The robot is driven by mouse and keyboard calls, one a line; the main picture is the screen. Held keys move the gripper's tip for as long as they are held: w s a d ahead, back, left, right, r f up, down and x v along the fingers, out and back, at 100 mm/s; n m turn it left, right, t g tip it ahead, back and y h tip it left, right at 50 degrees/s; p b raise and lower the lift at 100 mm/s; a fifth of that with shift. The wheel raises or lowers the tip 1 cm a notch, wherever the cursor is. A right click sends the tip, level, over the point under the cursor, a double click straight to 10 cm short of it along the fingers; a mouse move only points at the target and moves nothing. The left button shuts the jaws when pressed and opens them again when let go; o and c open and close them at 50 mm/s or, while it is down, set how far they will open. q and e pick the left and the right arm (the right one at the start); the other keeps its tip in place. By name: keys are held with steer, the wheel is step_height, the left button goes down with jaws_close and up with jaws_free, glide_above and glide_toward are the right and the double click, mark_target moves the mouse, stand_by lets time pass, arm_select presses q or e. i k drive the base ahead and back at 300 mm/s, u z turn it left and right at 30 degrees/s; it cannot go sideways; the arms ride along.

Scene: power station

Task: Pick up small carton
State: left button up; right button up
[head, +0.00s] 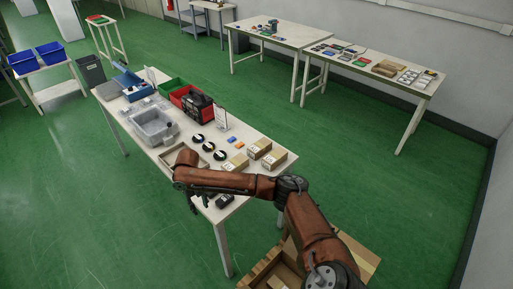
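Several small tan cartons stand together at the near right end of the long white table: one at the left (235,163), one behind (259,148) and one at the right (274,159). My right arm comes in from the lower right and reaches left across the table's near end. My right gripper (197,202) points down at the table's near edge, left of the cartons and apart from them. Its fingers are small and dark, and I cannot tell whether they are open. My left gripper is out of view.
An open cardboard box (262,270) is below at the front. Green floor is free to the left and right.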

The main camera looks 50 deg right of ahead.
mark_target(275, 158)
steer(key=i, duration=3.05)
steer(key=z, duration=2.95)
steer(key=i, duration=0.5)
steer(key=u, duration=0.05)
